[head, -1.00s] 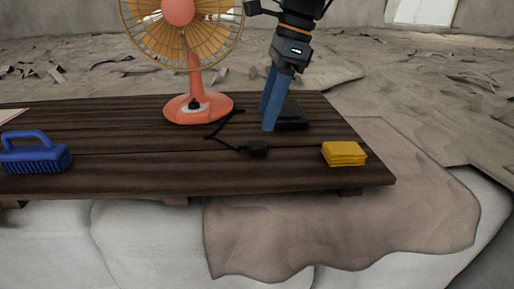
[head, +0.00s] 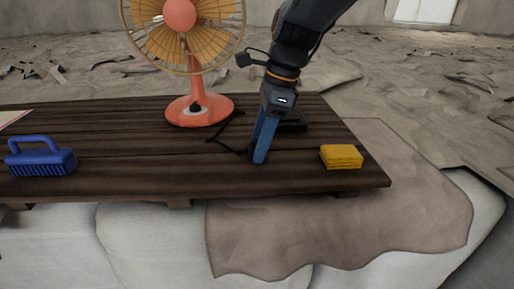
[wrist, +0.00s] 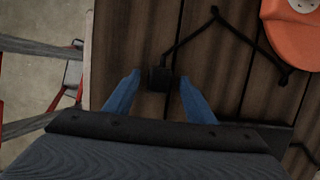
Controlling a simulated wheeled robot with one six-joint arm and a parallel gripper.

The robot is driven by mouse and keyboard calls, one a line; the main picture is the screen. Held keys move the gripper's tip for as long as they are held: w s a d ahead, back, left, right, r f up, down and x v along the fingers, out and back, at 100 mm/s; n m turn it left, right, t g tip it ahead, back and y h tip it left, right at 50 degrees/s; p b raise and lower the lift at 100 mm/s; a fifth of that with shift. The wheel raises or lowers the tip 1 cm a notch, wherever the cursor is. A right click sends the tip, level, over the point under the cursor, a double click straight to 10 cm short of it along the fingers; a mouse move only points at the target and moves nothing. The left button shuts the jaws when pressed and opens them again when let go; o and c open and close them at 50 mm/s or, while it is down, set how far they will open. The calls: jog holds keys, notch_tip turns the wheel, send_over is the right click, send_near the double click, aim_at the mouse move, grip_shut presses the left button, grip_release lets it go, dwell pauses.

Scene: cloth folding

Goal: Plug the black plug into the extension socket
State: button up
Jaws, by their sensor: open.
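The black plug (wrist: 158,78) lies on the dark wooden table, its black cord (wrist: 205,25) running toward the orange fan. In the wrist view the plug sits between the tips of my open gripper (wrist: 159,82), with a gap on both sides. In the head view my gripper (head: 259,158) points down to the tabletop, and its blue fingers mostly hide the plug. A flat black block (head: 293,124), which looks like the extension socket, lies just behind and to the right of my fingers. Its openings are not visible.
The orange fan (head: 199,110) stands behind and left of my gripper. A yellow stack (head: 341,157) lies near the right table edge, and a blue brush (head: 40,158) at the left. The front middle of the table (head: 150,180) is clear.

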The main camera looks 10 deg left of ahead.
jog(key=shift+c, duration=0.3)
jog(key=c, duration=1)
notch_tip(320, 180, up, 10)
jog(key=shift+b, duration=1)
